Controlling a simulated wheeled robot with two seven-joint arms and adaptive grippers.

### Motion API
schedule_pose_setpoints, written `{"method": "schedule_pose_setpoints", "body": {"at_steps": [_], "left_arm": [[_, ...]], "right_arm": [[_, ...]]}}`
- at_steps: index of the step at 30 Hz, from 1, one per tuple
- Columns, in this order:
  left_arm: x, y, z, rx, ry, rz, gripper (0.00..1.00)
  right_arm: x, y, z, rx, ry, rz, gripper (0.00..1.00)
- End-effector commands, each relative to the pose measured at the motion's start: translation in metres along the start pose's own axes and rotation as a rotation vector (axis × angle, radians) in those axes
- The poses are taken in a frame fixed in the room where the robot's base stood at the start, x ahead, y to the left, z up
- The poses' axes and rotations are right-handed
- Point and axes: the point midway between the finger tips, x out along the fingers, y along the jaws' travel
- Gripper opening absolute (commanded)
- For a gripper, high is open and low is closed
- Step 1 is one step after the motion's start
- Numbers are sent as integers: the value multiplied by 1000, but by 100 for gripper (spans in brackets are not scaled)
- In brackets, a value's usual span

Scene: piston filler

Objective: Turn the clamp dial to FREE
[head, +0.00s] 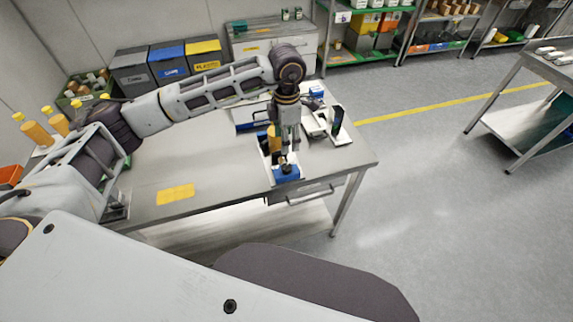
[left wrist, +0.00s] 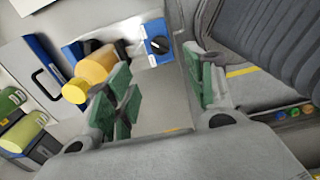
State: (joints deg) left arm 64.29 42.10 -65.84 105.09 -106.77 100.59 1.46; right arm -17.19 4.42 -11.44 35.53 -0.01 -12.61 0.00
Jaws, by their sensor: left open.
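The clamp dial (left wrist: 158,44) is a dark round knob on a blue block (left wrist: 153,32) at the top centre of the left wrist view. The dial's label cannot be read. In the head view the blue block (head: 286,173) sits near the table's front edge, just below my left gripper (head: 285,153). My left gripper (left wrist: 165,90) is open and empty, its green-padded fingers apart, with the dial beyond them. Contact with the dial cannot be made out. My right gripper is not in view.
An amber bottle with a yellow cap (left wrist: 92,72) stands beside the block, close to one finger. A blue-and-white machine (left wrist: 42,75) is behind it.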

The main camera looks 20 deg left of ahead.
Motion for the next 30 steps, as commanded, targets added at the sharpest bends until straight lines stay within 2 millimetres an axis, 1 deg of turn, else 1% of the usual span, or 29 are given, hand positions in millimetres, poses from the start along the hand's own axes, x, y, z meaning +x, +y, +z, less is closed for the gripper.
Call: {"method": "schedule_pose_setpoints", "body": {"at_steps": [5, 24, 30], "left_arm": [[14, 0, 0, -1, 1, -1, 54], [97, -1, 0, 0, 2, -2, 54], [119, 0, 0, 0, 0, -1, 54]], "right_arm": [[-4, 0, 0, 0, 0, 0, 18], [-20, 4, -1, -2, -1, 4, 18], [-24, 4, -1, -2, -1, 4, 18]]}}
